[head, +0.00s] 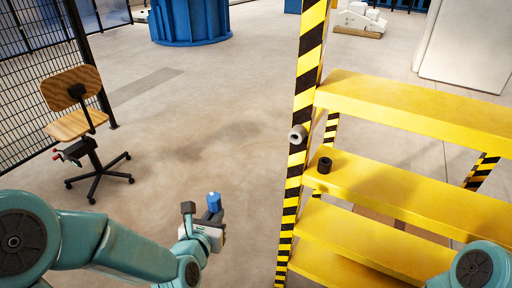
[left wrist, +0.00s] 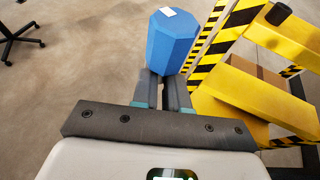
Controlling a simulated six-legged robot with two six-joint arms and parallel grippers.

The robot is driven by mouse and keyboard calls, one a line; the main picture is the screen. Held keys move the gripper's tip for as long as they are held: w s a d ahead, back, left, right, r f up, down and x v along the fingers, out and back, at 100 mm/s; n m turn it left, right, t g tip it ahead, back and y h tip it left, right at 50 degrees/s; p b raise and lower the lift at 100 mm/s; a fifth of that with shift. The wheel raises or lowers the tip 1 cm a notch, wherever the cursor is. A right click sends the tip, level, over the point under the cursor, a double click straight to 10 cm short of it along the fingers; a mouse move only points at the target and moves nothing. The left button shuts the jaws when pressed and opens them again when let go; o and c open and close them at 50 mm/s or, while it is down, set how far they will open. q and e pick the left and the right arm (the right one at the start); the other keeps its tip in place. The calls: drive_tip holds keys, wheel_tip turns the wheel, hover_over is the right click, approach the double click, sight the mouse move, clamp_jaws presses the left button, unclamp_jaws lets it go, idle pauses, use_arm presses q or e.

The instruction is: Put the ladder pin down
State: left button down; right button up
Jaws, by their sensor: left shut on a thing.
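The ladder pin (head: 214,199) is a blue, many-sided piece with a small white patch on its end. It is held up in front of the yellow ladder, left of its striped post. In the left wrist view the pin (left wrist: 172,42) stands at the fingertips of my left gripper (left wrist: 163,90), which is shut on it. The fingers hide its lower part. In the head view my left gripper (head: 206,218) is low, in the middle, over open floor. My right gripper is out of view; only part of my right arm shows at the lower right.
The yellow ladder (head: 420,108) with its black-striped post (head: 304,100) fills the right side. A grey cylinder (head: 298,134) shows at the post; a black cylinder (head: 324,165) sits on a step. A wooden chair (head: 75,125) stands left. The floor between is clear.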

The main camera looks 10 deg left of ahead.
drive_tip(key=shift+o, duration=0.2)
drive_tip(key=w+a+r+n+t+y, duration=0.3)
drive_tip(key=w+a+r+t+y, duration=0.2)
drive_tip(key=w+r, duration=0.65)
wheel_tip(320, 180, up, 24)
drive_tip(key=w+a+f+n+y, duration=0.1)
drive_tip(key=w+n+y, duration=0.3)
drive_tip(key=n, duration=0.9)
use_arm(q)
drive_tip(key=s+d+m+g+h, duration=0.1)
drive_tip(key=s+d+m+h, duration=0.1)
drive_tip(key=d+m+h, duration=0.2)
drive_tip(key=s+d+f+m+g+h, duration=0.1)
drive_tip(key=s+d+m+g+h, duration=0.1)
drive_tip(key=d, duration=0.8)
drive_tip(key=s+m+h, duration=0.1)
drive_tip(key=m+h, duration=0.1)
drive_tip(key=shift+s+f+h, duration=0.2)
drive_tip(key=shift+f+h, duration=0.1)
drive_tip(key=shift+h, duration=0.1)
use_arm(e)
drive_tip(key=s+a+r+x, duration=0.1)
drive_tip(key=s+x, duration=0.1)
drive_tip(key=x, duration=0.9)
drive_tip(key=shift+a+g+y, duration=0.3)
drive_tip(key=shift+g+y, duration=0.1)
use_arm(q)
drive_tip(key=shift+d, duration=0.1)
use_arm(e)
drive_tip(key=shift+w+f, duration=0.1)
